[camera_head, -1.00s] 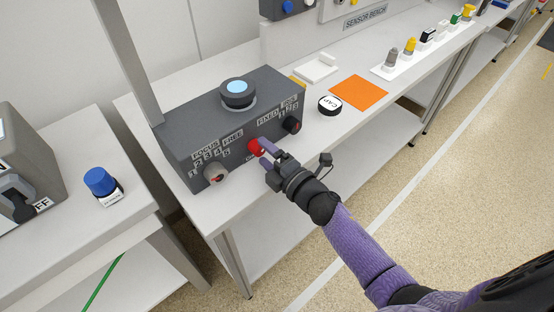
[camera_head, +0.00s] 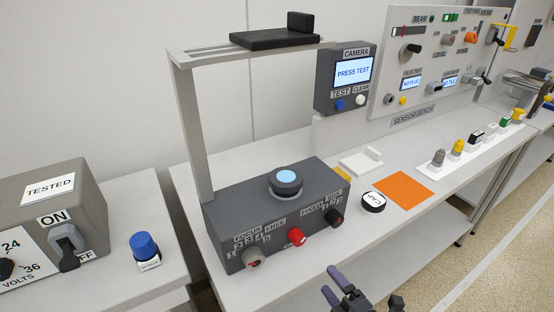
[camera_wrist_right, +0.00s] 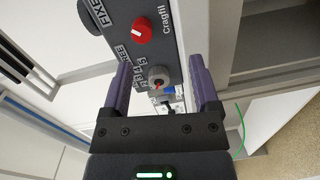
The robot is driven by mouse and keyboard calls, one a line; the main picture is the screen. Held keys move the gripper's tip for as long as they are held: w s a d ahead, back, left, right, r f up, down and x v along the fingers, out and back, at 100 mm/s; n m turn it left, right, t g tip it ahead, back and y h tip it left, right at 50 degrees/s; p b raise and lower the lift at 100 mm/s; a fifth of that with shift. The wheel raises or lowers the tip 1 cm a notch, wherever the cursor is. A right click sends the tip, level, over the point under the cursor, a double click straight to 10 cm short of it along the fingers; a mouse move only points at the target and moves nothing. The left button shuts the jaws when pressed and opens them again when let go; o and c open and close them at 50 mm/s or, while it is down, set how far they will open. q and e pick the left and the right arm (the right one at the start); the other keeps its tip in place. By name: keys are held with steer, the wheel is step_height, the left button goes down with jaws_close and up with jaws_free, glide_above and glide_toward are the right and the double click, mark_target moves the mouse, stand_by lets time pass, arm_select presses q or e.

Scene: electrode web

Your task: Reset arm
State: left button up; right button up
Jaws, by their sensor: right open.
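My right gripper (camera_head: 334,284) shows at the bottom edge of the head view, in front of the bench edge and apart from the grey control box (camera_head: 222,238). In the right wrist view its two purple fingers (camera_wrist_right: 160,92) are spread apart with nothing held between them. The box's red knob (camera_head: 297,237) and grey focus knob (camera_head: 252,257) are untouched; they also show in the wrist view as the red knob (camera_wrist_right: 141,31) and the grey knob (camera_wrist_right: 158,77). A black knob (camera_head: 334,217) sits at the box's right. My left gripper is not in view.
The camera unit (camera_head: 345,80) reads PRESS TEST.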

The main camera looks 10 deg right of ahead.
steer(key=s+d+f+m+g+h, duration=0.15)
steer(key=s+f+m+g, duration=0.4)
steer(key=f, duration=0.55)
steer(key=s+f+m+g+h, duration=0.3)
steer(key=s+f+m, duration=0.3)
steer(key=s+f, duration=0.35)
steer(key=s+f+m+g, duration=0.3)
steer(key=s+f, duration=0.1)
steer(key=s, duration=0.6)
steer(key=s+f+m+g+h, duration=0.1)
steer(key=s+f+m+g, duration=0.2)
steer(key=s, duration=0.6)
steer(key=shift+s+a+f+g, duration=0.2)
steer(key=shift+s+f+g, duration=0.2)
steer(key=shift+f+g, duration=0.3)
steer(key=shift+w, duration=0.1)
steer(key=shift+c, duration=0.3)
